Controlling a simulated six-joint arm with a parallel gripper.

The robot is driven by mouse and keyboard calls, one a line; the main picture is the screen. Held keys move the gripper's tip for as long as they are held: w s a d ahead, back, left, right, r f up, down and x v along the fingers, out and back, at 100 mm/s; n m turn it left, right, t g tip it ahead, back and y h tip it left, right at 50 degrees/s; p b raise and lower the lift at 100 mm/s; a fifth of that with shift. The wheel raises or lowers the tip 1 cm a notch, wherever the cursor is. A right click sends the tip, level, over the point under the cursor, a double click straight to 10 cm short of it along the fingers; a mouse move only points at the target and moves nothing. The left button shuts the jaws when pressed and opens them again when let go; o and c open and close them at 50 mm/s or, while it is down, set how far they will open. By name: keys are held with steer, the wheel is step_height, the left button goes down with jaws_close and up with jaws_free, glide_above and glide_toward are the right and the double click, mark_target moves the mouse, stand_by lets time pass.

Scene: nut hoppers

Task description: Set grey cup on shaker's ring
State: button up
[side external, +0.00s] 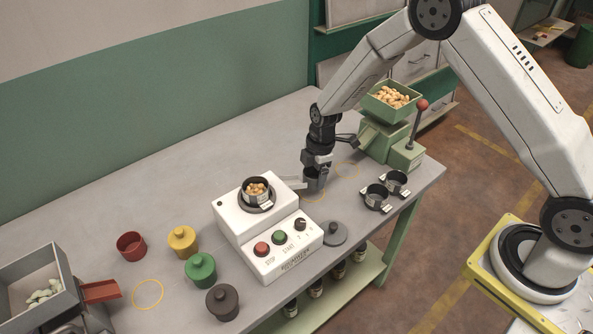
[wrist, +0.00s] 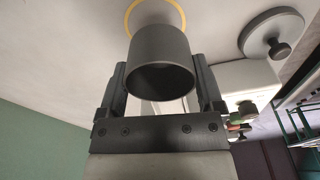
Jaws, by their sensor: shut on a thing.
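My gripper (side external: 315,172) is shut on the grey cup (side external: 314,184), just behind and right of the white shaker (side external: 228,215). In the wrist view the grey cup (wrist: 160,62) sits between both fingers, its dark open mouth towards the camera; its contents cannot be made out. The cup is over or near a yellow circle (wrist: 131,17) on the table; I cannot tell whether it touches the table. The shaker's dark ring (side external: 243,203) bears a round metal pan (side external: 257,198) holding nuts.
A grey lid (side external: 335,234) lies right of the shaker. Two dark pans (side external: 376,197) (side external: 397,182) are near the table's right edge. A green hopper (side external: 378,106) with nuts stands at the back right. Red, yellow, green and dark containers (side external: 182,241) stand left of the shaker.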

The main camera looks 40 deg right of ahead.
mark_target(313, 181)
steer(key=shift+w+f, duration=0.25)
steer(key=shift+f, duration=1.6)
steer(key=shift+f, duration=0.15)
steer(key=o, duration=1.1)
steer(key=shift+r, duration=0.2)
steer(key=shift+s+d+r, duration=0.1)
steer(key=shift+d+r, duration=0.15)
steer(key=shift+r, duration=1.75)
steer(key=shift+d+r, duration=0.2)
steer(key=shift+r, duration=1.75)
steer(key=shift+s+d+r, duration=0.1)
steer(key=shift+d+r, duration=0.15)
steer(key=shift+r, duration=1.75)
